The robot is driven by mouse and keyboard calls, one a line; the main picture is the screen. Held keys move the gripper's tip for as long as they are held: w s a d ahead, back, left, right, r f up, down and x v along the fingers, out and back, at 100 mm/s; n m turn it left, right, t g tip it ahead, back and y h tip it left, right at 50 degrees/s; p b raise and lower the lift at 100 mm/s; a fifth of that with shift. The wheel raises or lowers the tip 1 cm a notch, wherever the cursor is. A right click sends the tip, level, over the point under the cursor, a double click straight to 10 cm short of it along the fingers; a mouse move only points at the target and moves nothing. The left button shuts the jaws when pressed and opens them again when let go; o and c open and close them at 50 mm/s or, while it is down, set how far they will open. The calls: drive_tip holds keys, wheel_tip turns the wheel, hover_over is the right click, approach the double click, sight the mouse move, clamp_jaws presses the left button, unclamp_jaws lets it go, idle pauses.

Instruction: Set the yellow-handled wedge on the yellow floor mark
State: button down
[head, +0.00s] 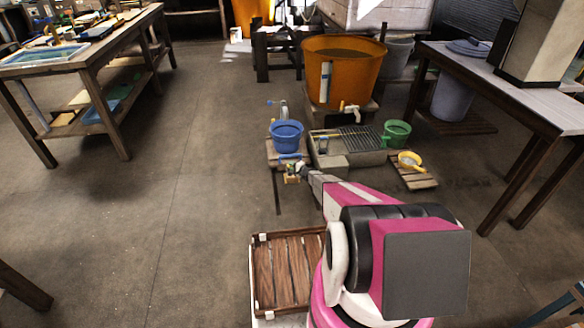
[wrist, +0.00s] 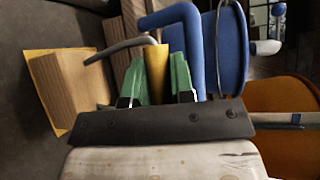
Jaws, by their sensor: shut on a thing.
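My gripper (wrist: 158,80) has green fingers shut on a yellow handle (wrist: 157,66) in the wrist view. The handle is upright between them; I cannot tell which wooden part belongs to it. In the head view my gripper (head: 297,172) is small, just in front of the low wooden stand with the blue bucket. A tan piece (head: 291,179) shows at its tip.
The blue bucket (head: 286,135) stands close behind my gripper. A blue bent tube (wrist: 174,17) and a grey bent bar (wrist: 112,49) pass close to the fingers. A big orange tub (head: 342,75) is behind. A slatted wooden crate (head: 256,272) is near me. Floor at left is clear.

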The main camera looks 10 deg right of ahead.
drive_tip(key=c, duration=1)
unclamp_jaws()
drive_tip(key=shift+s+d+r, duration=0.1)
drive_tip(key=shift+s+d, duration=0.05)
drive_tip(key=shift+s, duration=0.05)
drive_tip(key=v, duration=1.1)
drive_tip(key=s+a+r+n+g, duration=0.4)
drive_tip(key=s+a+r, duration=0.2)
drive_tip(key=s+r, duration=0.45)
drive_tip(key=s+a+r+n+g, duration=0.4)
drive_tip(key=s+a+r+g, duration=0.15)
drive_tip(key=s+r, duration=0.5)
drive_tip(key=s+d+r+n+g+h, duration=0.1)
drive_tip(key=s+r+h, duration=0.2)
drive_tip(key=s+r, duration=0.4)
drive_tip(key=s+d+r+n+g+h, duration=0.1)
drive_tip(key=s+r+h, duration=0.2)
drive_tip(key=s+r, duration=0.4)
drive_tip(key=s+d+r+n+g+h, duration=0.1)
drive_tip(key=s+r+h, duration=0.2)
drive_tip(key=s+r, duration=0.5)
drive_tip(key=shift+s+d+n+g+h, duration=0.1)
drive_tip(key=shift+s+n+g+h, duration=0.1)
drive_tip(key=shift+s, duration=0.85)
drive_tip(key=shift+s+d+n+g+h, duration=0.1)
drive_tip(key=shift+s+d+n+h, duration=0.1)
drive_tip(key=shift+s, duration=0.85)
